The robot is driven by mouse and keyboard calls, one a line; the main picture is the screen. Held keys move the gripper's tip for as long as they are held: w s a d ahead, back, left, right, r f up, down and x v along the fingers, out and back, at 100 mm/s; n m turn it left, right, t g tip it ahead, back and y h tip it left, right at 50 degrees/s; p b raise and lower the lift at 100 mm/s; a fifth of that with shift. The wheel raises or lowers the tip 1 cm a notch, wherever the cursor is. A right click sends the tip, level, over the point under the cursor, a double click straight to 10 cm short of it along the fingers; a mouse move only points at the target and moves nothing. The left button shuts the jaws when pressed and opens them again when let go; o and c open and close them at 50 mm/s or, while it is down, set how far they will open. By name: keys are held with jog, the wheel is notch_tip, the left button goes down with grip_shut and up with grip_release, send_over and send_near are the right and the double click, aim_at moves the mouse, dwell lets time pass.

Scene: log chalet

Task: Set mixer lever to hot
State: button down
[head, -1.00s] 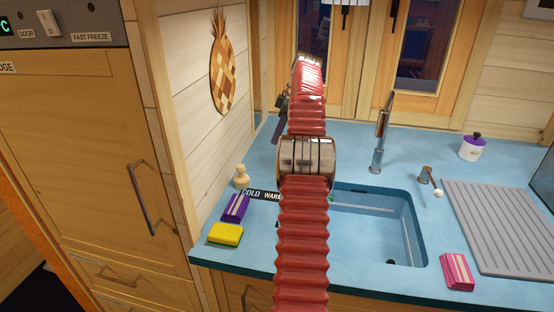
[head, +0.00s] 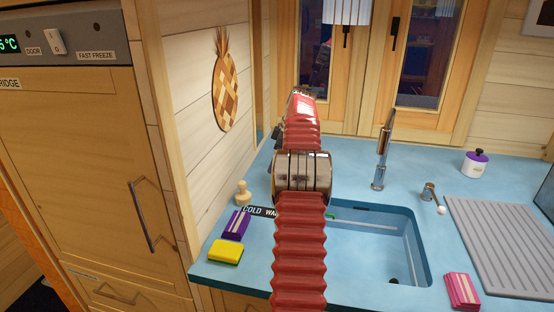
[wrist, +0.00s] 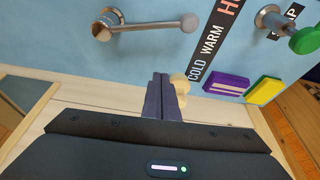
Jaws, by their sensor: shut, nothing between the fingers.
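In the wrist view a metal lever (wrist: 150,25) with a pale ball end points right from a round pivot on the blue counter. The black label strip (wrist: 212,45) reads COLD, WARM and a red H, cut off at the top. The lever's ball end stops short of the strip, about level with the space between WARM and H. My gripper (wrist: 160,78) is shut and empty, below the lever in the picture and apart from it. In the head view the label (head: 260,211) shows partly; my arm hides the rest, and I cannot make out this lever there.
A green-knobbed fitting (wrist: 303,40) stands beyond the strip. A wooden knob-shaped piece (head: 243,193), a purple sponge (head: 236,225) and a yellow sponge (head: 225,252) lie left of the sink (head: 380,245). The tap (head: 383,150) rises behind it. Another white-balled fitting (head: 430,192) stands right.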

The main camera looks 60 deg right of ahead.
jog(key=x, duration=0.4)
jog(key=shift+w+f, duration=0.1)
jog(key=shift+f, duration=0.05)
jog(key=s, duration=0.2)
jog(key=s+d, duration=0.1)
jog(key=shift+d+f, duration=0.1)
jog(key=shift+f, duration=0.2)
jog(key=shift+s+d, duration=0.15)
jog(key=shift+s, duration=0.15)
